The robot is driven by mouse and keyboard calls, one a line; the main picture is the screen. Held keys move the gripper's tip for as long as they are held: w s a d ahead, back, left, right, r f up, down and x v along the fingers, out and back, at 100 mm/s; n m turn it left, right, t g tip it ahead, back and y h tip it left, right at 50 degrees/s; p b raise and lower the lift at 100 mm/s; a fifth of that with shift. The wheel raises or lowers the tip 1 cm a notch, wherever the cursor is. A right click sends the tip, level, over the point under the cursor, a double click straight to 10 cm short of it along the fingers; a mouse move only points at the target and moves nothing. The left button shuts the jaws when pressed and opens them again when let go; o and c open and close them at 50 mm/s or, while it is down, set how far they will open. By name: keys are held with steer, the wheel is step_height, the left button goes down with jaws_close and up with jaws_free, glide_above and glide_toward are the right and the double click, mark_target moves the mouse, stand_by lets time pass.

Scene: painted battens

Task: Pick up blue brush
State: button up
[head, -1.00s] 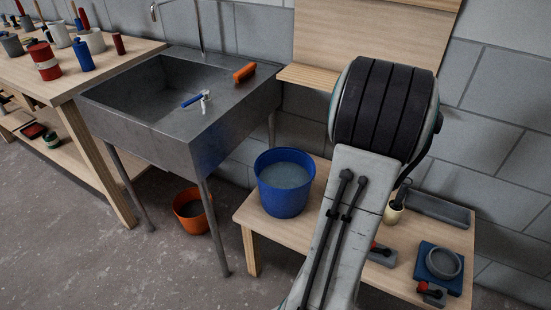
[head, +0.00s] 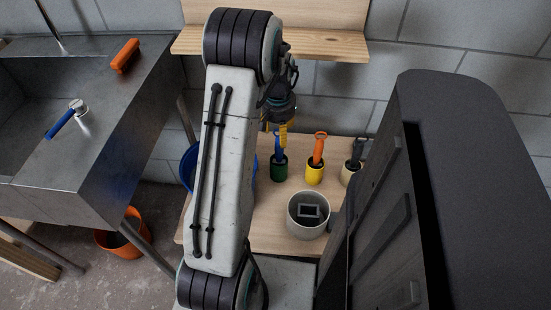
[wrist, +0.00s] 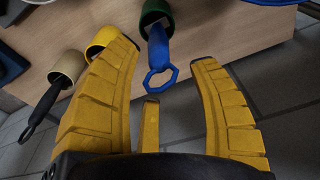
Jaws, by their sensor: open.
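A blue brush (head: 278,152) stands handle up in a green cup (head: 280,172) on the low wooden table. In the head view my gripper (head: 284,130) is above and close to the brush handle, partly hidden behind my arm.
A yellow cup (head: 315,175) with an orange brush (head: 319,148) stands close right, then a cream cup (head: 349,175) with a dark tool. A grey pot (head: 293,214) is in front. A blue bucket (head: 188,165) stands left, mostly hidden. A wooden shelf (head: 335,46) is above.

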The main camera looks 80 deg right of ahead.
mark_target(279, 154)
steer(key=shift+d+f+b, duration=0.15)
steer(key=shift+f+b, duration=0.9)
steer(key=shift+f, duration=1.5)
steer(key=shift+c, duration=0.2)
jaws_close()
